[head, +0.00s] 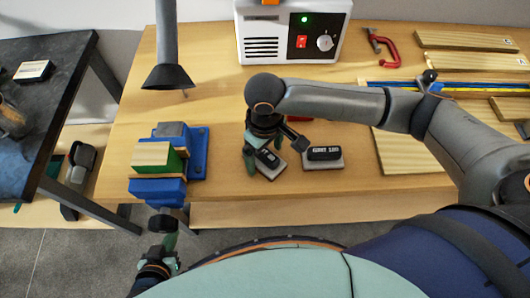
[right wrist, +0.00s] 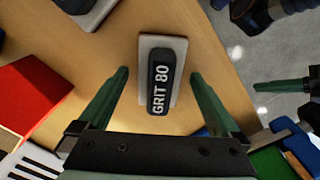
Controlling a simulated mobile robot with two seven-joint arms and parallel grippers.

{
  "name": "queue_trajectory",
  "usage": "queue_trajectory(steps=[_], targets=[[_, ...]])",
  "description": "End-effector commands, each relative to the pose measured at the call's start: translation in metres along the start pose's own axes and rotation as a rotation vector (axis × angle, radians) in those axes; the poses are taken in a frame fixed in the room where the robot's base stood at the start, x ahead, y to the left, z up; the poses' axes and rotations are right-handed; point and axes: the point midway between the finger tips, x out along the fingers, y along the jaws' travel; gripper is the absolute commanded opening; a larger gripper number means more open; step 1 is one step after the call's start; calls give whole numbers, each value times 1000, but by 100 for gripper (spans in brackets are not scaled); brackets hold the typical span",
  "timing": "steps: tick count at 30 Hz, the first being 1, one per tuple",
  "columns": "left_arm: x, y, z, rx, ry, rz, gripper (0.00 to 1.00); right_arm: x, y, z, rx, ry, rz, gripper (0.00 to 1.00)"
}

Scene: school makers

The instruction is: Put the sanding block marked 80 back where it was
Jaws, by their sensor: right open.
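The sanding block marked GRIT 80 (right wrist: 161,80), a pale grey pad with a black grip, lies on the wooden workbench; it also shows in the head view (head: 268,165). My right gripper (right wrist: 156,80) is open, its two green fingers on either side of the block and apart from it. In the head view the right gripper (head: 265,157) is over the block and partly covers it. A second, similar sanding block (head: 323,154) lies just to the right. My left gripper (head: 166,238) is low at the bench's front left, its jaw state unclear.
A blue vise (head: 195,158) holding a green-and-wood block (head: 157,157) stands on the left of the bench. A white machine (head: 291,33) stands at the back, with a red object (right wrist: 35,95) near it. Boards (head: 400,150) and a red clamp (head: 386,48) lie at right.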

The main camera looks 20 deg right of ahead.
Motion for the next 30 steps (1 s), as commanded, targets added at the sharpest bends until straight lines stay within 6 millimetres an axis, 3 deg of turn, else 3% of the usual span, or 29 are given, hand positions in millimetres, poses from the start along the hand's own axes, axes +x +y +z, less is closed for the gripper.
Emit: queue_trajectory(steps=[16,21,30], targets=[[-12,1,-13,0,0,0,0,-103,0,-1,-1,2,-1,99],[-13,1,-14,0,-1,0,0,-117,0,0,0,0,-1,99],[-13,1,-14,0,-1,0,0,-120,0,0,1,0,-1,99]])
